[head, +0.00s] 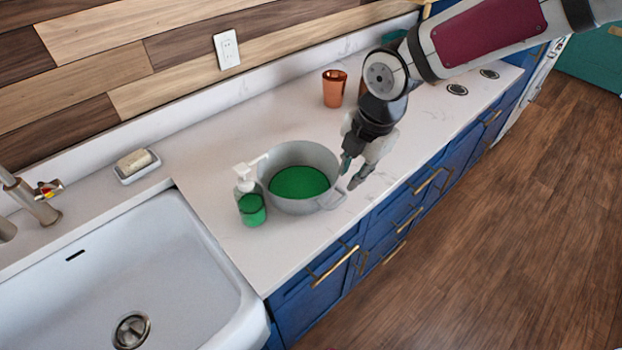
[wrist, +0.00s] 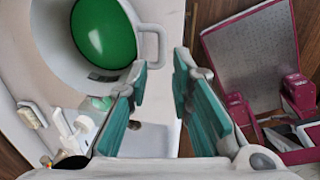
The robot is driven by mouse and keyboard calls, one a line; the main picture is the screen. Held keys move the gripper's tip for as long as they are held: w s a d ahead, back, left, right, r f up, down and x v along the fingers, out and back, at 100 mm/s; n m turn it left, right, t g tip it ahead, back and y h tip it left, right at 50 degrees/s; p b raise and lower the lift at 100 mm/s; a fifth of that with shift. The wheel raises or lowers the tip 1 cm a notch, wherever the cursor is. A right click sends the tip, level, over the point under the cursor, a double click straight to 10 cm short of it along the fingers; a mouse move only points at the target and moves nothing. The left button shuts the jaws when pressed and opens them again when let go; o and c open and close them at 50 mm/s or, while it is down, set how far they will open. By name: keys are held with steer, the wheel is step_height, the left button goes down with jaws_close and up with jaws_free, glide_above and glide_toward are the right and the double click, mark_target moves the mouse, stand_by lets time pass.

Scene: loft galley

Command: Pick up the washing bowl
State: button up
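The washing bowl (head: 318,160) is a grey round bowl with a green inside bottom and a looped side handle (head: 332,198). It stands on the white countertop, to the right of the sink. My gripper (head: 350,175) is at the bowl's right side, above the counter near its front edge. In the wrist view the bowl (wrist: 50,40) fills the upper left, with its handle (wrist: 151,42) just beyond the fingers. My gripper's teal fingers (wrist: 164,85) are apart, with nothing between them. I cannot tell whether a finger touches the bowl.
A soap pump bottle with green liquid (head: 251,205) stands close against the bowl's left. A soap dish (head: 137,168) sits behind the sink (head: 130,270). An orange cup (head: 334,88) stands at the back, with another partly hidden beside it. The counter's front edge is close.

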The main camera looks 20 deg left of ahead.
mark_target(339, 201)
steer(key=x, duration=0.6)
steer(key=shift+f, duration=0.15)
steer(key=x, duration=0.2)
steer(key=s+p+x, duration=0.1)
steer(key=x, duration=0.1)
steer(key=shift+a+f, duration=0.1)
steer(key=shift+f, duration=0.25)
steer(key=shift+w+f, duration=0.2)
steer(key=shift+f, duration=0.15)
jaws_close()
